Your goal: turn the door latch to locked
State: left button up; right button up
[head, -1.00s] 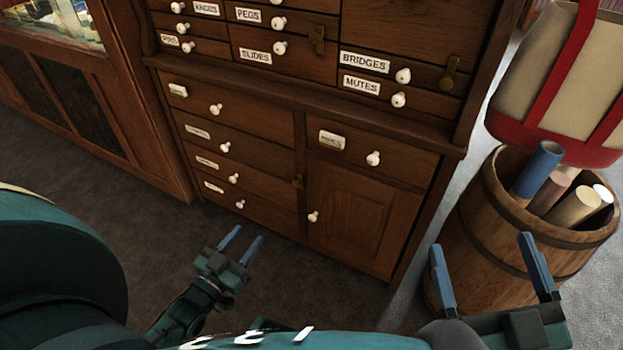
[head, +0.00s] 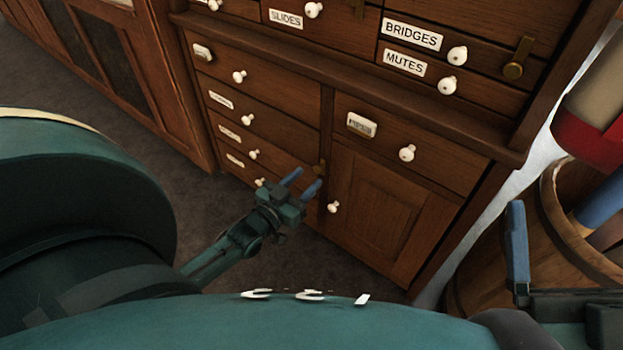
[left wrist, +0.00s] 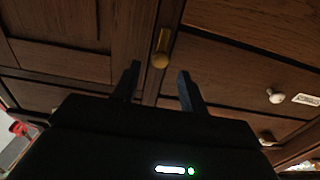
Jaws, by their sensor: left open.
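The brass door latch (head: 319,168) sits on the post between the small drawers and the panelled cupboard door (head: 385,205). In the left wrist view the latch (left wrist: 161,50) is a narrow bar with a round end, lined up with the post. My left gripper (head: 302,182) is open and empty, just in front of the latch and below it in the head view. In the wrist view its fingers (left wrist: 158,80) stand on either side of the latch's line, with the latch beyond the tips. Contact cannot be told. My right gripper (head: 517,250) is open at the right, partly out of frame.
White knobs stick out from the drawers and the door (head: 333,207). A wooden barrel (head: 560,235) with rolled tubes stands right of the cabinet (head: 440,130), near my right gripper. Grey carpet (head: 335,265) is clear before the cabinet.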

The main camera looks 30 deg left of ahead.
aim_at(316, 170)
pick_arm(q)
jog(key=shift+w+d+b, duration=0.1)
jog(key=shift+w+b, duration=0.3)
jog(key=shift+w, duration=1.15)
pick_arm(e)
jog(key=shift+s+r+n+y, duration=0.1)
jog(key=shift+r+n+y, duration=0.7)
jog(key=shift+n, duration=0.1)
pick_arm(q)
grip_shut()
